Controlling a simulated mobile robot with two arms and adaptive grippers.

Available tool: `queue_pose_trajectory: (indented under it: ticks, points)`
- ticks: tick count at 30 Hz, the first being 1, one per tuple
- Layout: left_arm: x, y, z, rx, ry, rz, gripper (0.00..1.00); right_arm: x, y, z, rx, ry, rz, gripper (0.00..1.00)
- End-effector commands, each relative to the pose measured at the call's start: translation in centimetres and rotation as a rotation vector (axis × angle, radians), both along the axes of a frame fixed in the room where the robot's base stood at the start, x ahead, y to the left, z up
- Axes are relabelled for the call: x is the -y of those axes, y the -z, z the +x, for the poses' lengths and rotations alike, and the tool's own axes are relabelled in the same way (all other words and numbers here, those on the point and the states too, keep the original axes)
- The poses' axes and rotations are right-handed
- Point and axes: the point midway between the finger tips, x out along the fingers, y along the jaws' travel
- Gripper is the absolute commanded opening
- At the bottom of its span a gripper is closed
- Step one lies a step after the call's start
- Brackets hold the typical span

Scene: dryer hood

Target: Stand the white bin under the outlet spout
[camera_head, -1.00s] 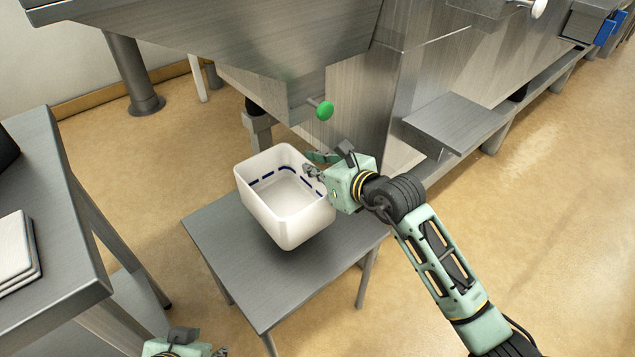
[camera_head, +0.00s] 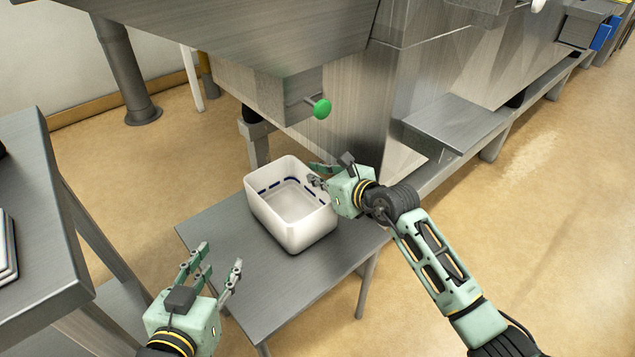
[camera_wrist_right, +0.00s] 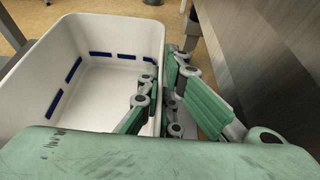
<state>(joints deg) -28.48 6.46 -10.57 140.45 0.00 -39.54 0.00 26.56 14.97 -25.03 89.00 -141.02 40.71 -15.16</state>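The white bin (camera_head: 290,232), open at the top with blue dashes inside, is at the far part of the small metal table (camera_head: 235,290). I cannot tell whether its base touches the tabletop. My right gripper (camera_head: 318,175) is at its right rim. The right wrist view shows one finger inside the bin (camera_wrist_right: 85,95) and one outside, closed on the wall between them. The outlet spout (camera_head: 287,100), with a green knob (camera_head: 321,108), hangs above and behind the bin. My left gripper (camera_head: 214,264) is open and empty over the table's near left part.
A metal bench (camera_head: 45,250) stands at the left. A metal support (camera_head: 256,140) stands behind the bin, below the spout. The machine's wall and a low metal step (camera_head: 455,120) are at the right. The floor at far right is clear.

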Motion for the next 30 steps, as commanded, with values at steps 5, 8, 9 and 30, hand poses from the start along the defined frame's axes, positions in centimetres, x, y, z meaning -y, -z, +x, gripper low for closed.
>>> queue_pose_trajectory:
  ticks: [5,8,9,30]
  points:
    - [0.2,-0.8,0.3,0.041,0.002,-0.010,0.40,-0.1,0.2,0.0,0.004,0.000,0.004,0.00]
    - [0.2,-0.8,0.3,0.041,0.002,-0.010,0.40,-0.1,0.2,0.0,0.004,0.000,0.004,0.00]
    - [0.2,-0.8,0.3,0.040,0.002,-0.009,0.40,-0.1,0.2,0.0,0.004,0.000,0.004,0.00]
    - [-0.1,0.2,-0.2,-0.019,-0.001,0.003,0.40,0.5,0.0,-0.6,0.000,0.001,0.000,0.23]
